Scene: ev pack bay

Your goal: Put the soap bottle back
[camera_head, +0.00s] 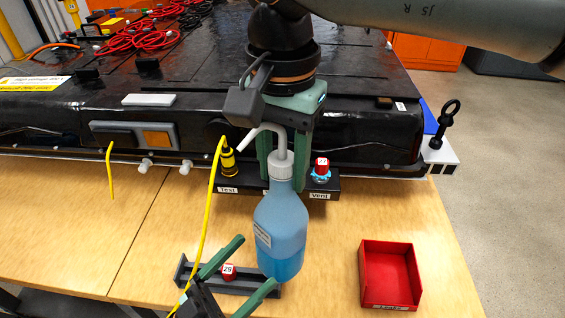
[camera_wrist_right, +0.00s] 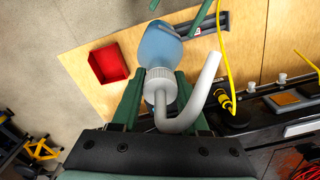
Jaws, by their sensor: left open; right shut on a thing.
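The soap bottle (camera_head: 281,225) is a clear blue bottle with a white cap and bent spout, upright in the head view. My right gripper (camera_head: 283,182) is shut on its neck, just below the cap; the grip also shows in the right wrist view (camera_wrist_right: 160,105), with the bottle body (camera_wrist_right: 158,45) beyond the fingers. My left gripper (camera_head: 257,262) is open, its fingers pointing toward the bottle's lower part, apparently empty. A dark grey rack (camera_head: 192,276) with a red 29 cube (camera_head: 229,271) lies behind those fingers. The bottle's base overlaps the rack's right end; I cannot tell whether they touch.
A red open bin (camera_head: 390,275) stands on the wooden table at right. A black rack (camera_head: 319,195) labelled Test and Vent holds a yellow plug (camera_head: 228,163) and a red-capped item (camera_head: 321,168). A yellow cable (camera_head: 207,225) hangs past the left gripper. The black battery pack (camera_head: 370,130) stands behind.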

